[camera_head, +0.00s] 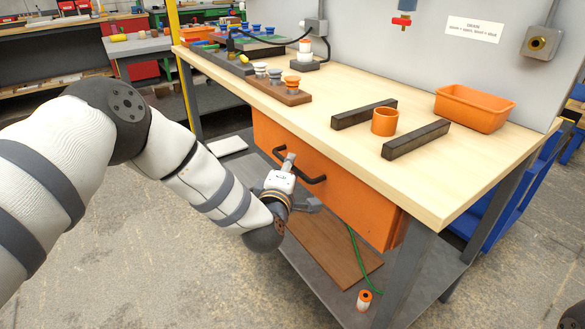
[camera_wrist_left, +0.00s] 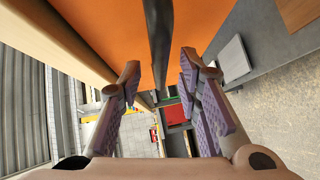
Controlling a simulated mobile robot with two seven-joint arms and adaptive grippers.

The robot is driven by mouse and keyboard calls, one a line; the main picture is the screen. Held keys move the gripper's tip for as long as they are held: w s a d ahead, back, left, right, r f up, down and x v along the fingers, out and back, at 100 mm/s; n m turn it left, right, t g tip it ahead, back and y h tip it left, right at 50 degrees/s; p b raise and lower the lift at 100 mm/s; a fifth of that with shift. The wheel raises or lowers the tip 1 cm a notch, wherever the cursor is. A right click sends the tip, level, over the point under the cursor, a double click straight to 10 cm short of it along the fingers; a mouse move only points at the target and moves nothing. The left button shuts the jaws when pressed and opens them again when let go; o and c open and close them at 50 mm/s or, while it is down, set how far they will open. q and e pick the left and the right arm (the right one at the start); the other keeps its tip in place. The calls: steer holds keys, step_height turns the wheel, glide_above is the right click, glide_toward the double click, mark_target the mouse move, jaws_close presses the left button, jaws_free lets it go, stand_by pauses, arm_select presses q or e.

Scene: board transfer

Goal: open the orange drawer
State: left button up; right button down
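The orange drawer (camera_head: 350,197) hangs under the front edge of the wooden worktop; its front lies close beneath that edge, and I see no opening above it. A black bar handle (camera_head: 313,180) crosses its front. My left gripper (camera_head: 299,181) is at the handle, with one finger above the bar and one below. In the left wrist view my left gripper (camera_wrist_left: 160,78) is open, and the black handle (camera_wrist_left: 159,35) runs between its fingers with gaps on both sides. The orange drawer front (camera_wrist_left: 105,28) fills the top there. My right gripper is out of view.
On the worktop (camera_head: 440,185) are an orange bin (camera_head: 475,107), an orange cup (camera_head: 385,121) between two dark bars, and a wooden block with several knobs (camera_head: 275,88). A lower shelf holds a brown board (camera_head: 330,250); an orange-and-white roll (camera_head: 364,299) sits near its front edge.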

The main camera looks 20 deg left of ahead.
arm_select(q)
steer(key=shift+w+a+f, duration=0.1)
steer(key=shift+w+f, duration=0.1)
steer(key=shift+w, duration=1)
jaws_close()
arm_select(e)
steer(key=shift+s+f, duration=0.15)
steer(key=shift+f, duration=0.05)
